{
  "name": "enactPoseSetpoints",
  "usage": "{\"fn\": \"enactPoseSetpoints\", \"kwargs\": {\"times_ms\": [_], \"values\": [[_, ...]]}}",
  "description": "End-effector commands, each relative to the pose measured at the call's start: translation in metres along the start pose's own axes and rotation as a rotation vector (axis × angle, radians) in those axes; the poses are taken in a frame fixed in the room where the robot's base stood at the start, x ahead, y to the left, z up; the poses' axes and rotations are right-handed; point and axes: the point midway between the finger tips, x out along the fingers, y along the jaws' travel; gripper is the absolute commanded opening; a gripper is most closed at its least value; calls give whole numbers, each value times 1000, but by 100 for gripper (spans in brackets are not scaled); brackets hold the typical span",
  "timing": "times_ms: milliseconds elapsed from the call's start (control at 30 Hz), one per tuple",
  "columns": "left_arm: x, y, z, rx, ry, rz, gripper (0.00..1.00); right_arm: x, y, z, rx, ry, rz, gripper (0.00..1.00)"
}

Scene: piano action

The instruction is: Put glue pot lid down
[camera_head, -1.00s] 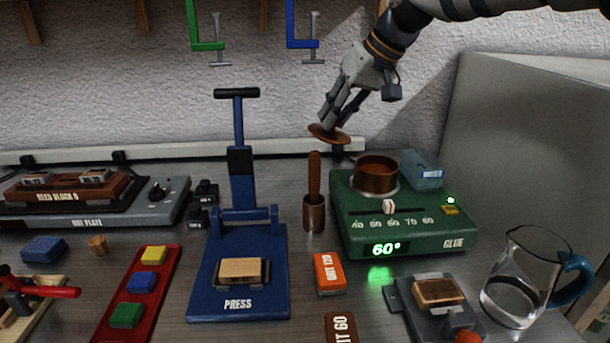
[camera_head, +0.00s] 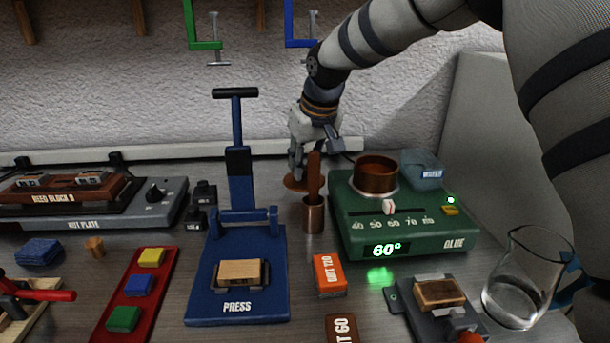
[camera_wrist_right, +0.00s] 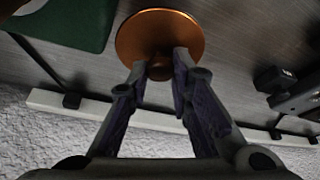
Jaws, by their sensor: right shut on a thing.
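The copper glue pot lid (camera_head: 293,184) is a round disc, partly hidden behind the brush handle in the head view. In the right wrist view the lid (camera_wrist_right: 160,32) shows with its knob between my fingers. My right gripper (camera_head: 298,172) is shut on the knob, behind the brush and left of the glue heater. I cannot tell if the lid touches the bench. The copper glue pot (camera_head: 377,176) stands uncovered in the green glue heater (camera_head: 400,225), which reads 60°. My left gripper is not in view.
A brush in a copper cup (camera_head: 314,212) stands just in front of the lid. The blue press (camera_head: 238,270) is to the left. A glass jug (camera_head: 520,285) stands at the right. Clamps (camera_head: 205,45) hang on the wall above. A rail runs along the wall foot.

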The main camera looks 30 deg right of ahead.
Motion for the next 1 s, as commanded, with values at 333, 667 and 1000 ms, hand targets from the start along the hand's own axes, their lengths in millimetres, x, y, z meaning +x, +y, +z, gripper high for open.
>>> {"fn": "enactPoseSetpoints", "kwargs": {"times_ms": [333, 667, 1000], "values": [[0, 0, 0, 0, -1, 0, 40, 27, 0, 12, 0, -4, 4, 0], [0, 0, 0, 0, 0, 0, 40, 30, 1, 13, 0, -4, 4, 29], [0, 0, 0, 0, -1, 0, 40, 29, 0, 12, 0, -4, 3, 40]]}}
